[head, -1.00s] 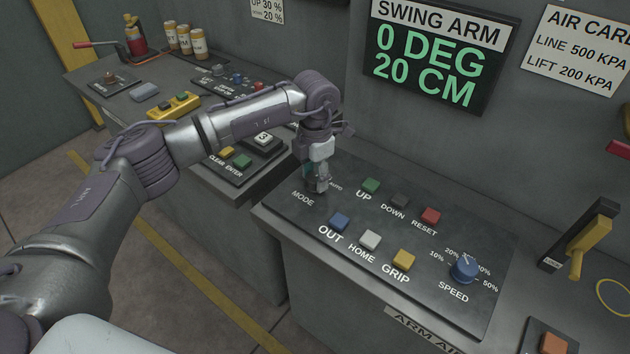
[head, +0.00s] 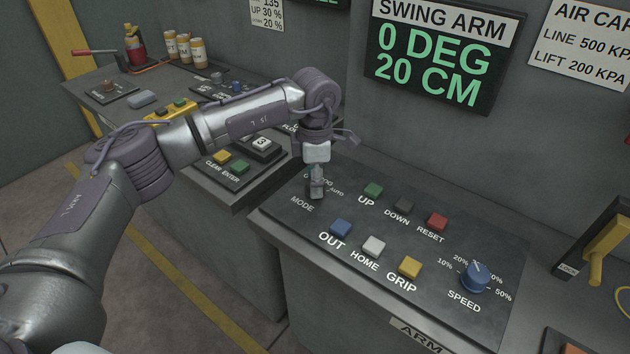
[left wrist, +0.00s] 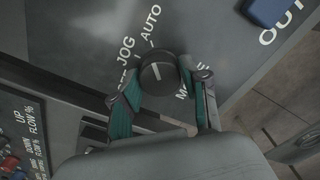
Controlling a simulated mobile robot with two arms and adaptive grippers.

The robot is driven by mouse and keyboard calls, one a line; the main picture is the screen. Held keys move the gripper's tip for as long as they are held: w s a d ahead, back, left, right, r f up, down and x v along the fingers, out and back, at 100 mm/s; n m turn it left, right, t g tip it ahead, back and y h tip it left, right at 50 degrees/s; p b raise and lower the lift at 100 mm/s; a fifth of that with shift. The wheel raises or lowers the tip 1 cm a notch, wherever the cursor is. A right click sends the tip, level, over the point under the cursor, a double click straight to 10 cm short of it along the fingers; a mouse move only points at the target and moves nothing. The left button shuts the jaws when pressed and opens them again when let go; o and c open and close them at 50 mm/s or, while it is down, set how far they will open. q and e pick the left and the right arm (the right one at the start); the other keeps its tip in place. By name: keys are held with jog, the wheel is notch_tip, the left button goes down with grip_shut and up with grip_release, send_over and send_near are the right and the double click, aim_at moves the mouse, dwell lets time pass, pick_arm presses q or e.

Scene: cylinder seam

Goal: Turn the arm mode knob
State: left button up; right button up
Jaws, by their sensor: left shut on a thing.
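The mode knob (left wrist: 158,74) is a round black knob with a pale pointer line. In the left wrist view it sits between the two green-padded fingers of my left gripper (left wrist: 163,90), which is shut on it. The pointer lies near the JOG and AUTO labels; I cannot tell exactly which mark it meets. In the head view my left gripper (head: 316,188) points down at the MODE spot on the arm panel (head: 440,315) and hides the knob. My right gripper is not in view.
Next to the knob are the green UP (head: 373,190), black DOWN (head: 403,205) and blue OUT (head: 341,228) buttons. A blue SPEED knob (head: 475,277) is at the panel's right. The swing arm display (head: 436,60) reads 0 DEG, 20 CM. A yellow-handled lever (head: 603,245) stands right.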

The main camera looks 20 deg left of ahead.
pick_arm(q)
jog(key=o, duration=1.2)
jog(key=shift+c, duration=0.2)
notch_tip(320, 180, up, 12)
